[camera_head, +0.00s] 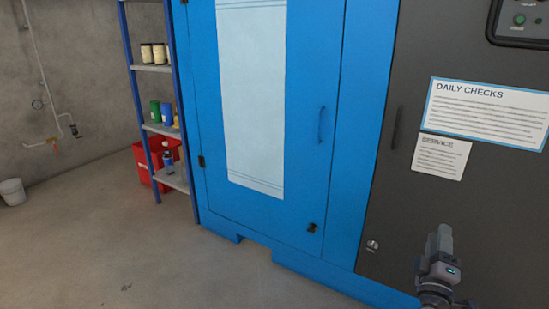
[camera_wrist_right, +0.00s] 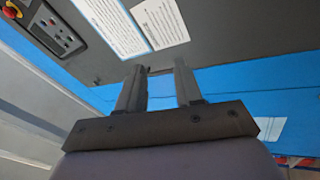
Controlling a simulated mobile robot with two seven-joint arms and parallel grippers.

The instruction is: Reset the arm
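My right gripper (camera_head: 441,243) is at the lower right of the head view, in front of the dark grey cabinet panel. In the right wrist view my right gripper (camera_wrist_right: 160,77) shows two fingers set apart with an empty gap between them. Nothing is held. The gripper appears apart from the cabinet, though the exact distance cannot be told. My left gripper is in neither view.
A blue cabinet door (camera_head: 335,60) with a handle (camera_head: 321,124) stands ahead. The dark panel (camera_head: 400,190) carries a Daily Checks sheet (camera_head: 488,112) and a Service sheet (camera_head: 440,157). A shelf (camera_head: 155,69), red crate (camera_head: 141,166) and bucket (camera_head: 12,192) stand left. Floor (camera_head: 110,250) is clear.

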